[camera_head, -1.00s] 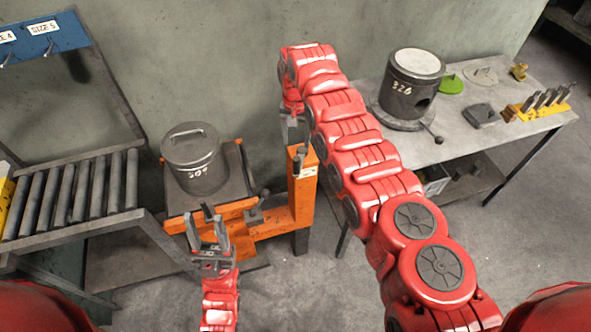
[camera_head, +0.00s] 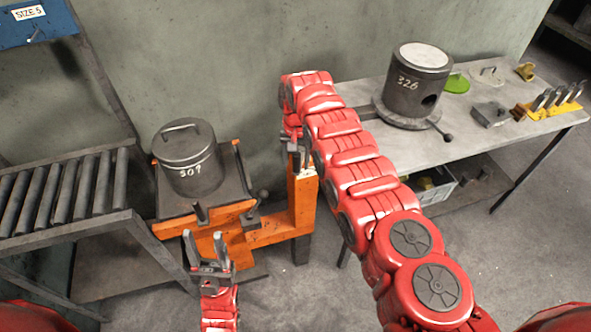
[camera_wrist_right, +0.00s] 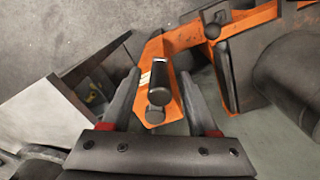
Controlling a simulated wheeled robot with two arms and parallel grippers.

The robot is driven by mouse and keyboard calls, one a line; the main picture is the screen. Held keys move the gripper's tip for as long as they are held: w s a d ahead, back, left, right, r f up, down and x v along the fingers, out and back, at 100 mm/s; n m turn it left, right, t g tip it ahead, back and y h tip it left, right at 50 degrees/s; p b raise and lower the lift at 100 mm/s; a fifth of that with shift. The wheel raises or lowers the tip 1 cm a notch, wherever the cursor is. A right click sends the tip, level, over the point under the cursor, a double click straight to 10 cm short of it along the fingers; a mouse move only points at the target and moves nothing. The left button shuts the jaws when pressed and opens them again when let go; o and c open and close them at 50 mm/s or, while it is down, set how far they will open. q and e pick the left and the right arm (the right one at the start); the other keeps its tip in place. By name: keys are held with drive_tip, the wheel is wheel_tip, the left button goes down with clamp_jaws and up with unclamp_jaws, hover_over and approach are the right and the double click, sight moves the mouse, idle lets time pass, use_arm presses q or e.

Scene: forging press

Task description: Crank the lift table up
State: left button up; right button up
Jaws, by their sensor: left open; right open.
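The lift table has an orange frame (camera_head: 303,205) and a dark platform (camera_head: 232,188). A dark lidded cylinder (camera_head: 188,160) with a handle and white number stands on it. My right gripper (camera_head: 297,150) is at the top of the orange post, partly hidden by my arm. In the right wrist view, its open fingers (camera_wrist_right: 160,76) stand on both sides of a black crank handle (camera_wrist_right: 159,88), with gaps visible. Whether they touch it at depth I cannot tell. My left gripper (camera_head: 206,250) is open and empty, in front of the table's orange front beam (camera_head: 205,232).
A roller conveyor (camera_head: 62,192) stands left of the lift table. A grey workbench (camera_head: 470,140) at the right carries a dark cylinder marked 326 (camera_head: 405,95), a green disc (camera_head: 456,84) and a yellow tool rack (camera_head: 555,108). A wall is behind; floor is clear at front.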

drive_tip(key=shift+r, duration=0.1)
wheel_tip(320, 180, up, 8)
drive_tip(key=p, duration=0.5)
drive_tip(key=shift+p, duration=0.3)
